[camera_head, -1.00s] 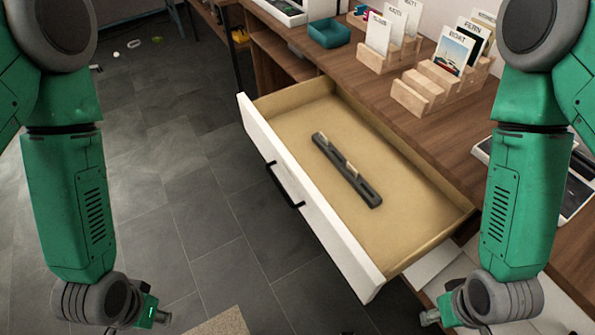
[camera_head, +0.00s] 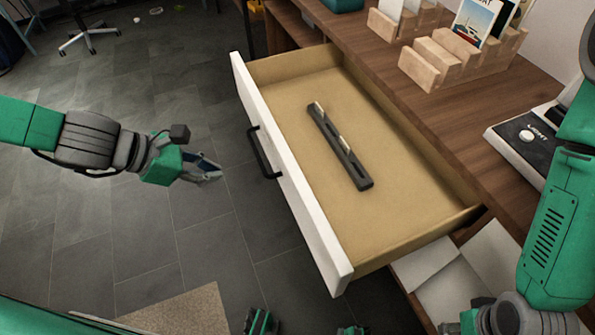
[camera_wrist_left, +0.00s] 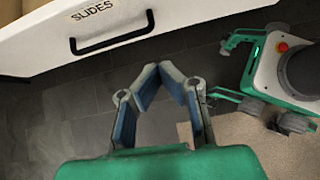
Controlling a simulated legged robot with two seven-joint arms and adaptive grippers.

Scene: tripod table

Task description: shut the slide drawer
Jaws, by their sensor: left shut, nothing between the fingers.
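The slide drawer is pulled out from the wooden desk, and its white front (camera_head: 290,185) faces left. Its black handle (camera_head: 260,152) is on that front. In the left wrist view the drawer front (camera_wrist_left: 45,42) bears the label SLIDES above the handle (camera_wrist_left: 112,42). My left gripper (camera_head: 217,168) is to the left of the handle, apart from it. It is shut and empty, and its fingers (camera_wrist_left: 166,72) show below the handle in the left wrist view. My right arm is at the lower right, with its gripper out of frame.
A dark slotted holder (camera_head: 340,148) with small pale pieces lies inside the drawer. Wooden card racks (camera_head: 450,60) and a white device (camera_head: 528,135) stand on the desk (camera_head: 420,105). The tiled floor left of the drawer is clear, with a beige mat (camera_head: 185,310) below.

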